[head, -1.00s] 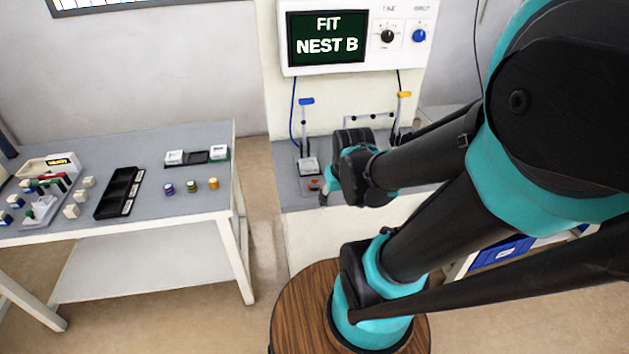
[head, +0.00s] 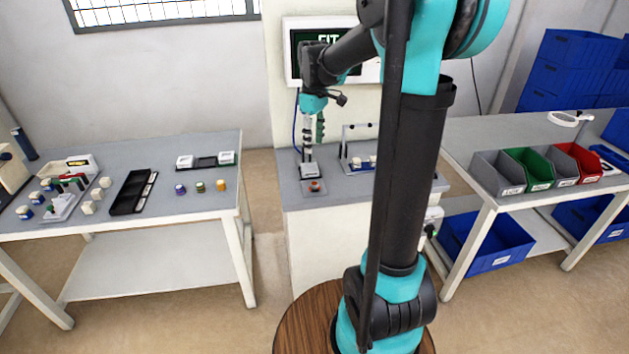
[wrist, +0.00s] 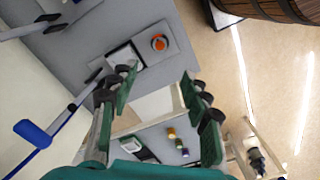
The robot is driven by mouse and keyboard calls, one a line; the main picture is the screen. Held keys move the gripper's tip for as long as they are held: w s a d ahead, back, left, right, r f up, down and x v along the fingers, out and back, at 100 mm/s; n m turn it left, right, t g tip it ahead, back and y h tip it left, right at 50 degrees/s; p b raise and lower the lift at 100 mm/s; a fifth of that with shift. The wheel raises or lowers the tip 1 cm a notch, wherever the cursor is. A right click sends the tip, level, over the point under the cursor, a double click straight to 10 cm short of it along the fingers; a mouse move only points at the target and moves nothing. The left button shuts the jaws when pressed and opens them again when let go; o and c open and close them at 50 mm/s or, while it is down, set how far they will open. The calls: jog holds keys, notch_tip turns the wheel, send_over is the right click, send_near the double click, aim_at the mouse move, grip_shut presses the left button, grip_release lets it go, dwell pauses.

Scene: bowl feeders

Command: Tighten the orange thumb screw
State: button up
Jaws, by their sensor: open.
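The orange thumb screw (head: 315,186) sits on a small grey plate at the front of the middle bench. It also shows in the wrist view (wrist: 159,43), above the gap between my fingers, with nothing touching it. A white-topped nest (head: 309,171) lies directly behind the screw, and the wrist view shows it too (wrist: 124,56). My gripper (head: 311,140) hangs over the bench, above and behind the screw. In the wrist view its green-padded fingers (wrist: 158,88) are spread apart and empty. My wrist hides part of the clamp behind the nest.
A blue-handled lever (wrist: 33,132) rises close to my left finger. A second fixture (head: 358,160) stands to the right on the bench. The left table (head: 210,150) holds small coloured parts and trays. Open bins (head: 500,170) line the right table. A wall screen (head: 300,50) is partly hidden by my arm.

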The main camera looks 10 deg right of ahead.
aim_at(314, 183)
notch_tip(314, 183, down, 15)
jog(key=shift+r, duration=0.1)
dwell(0.3)
jog(key=shift+c, duration=0.5)
grip_shut()
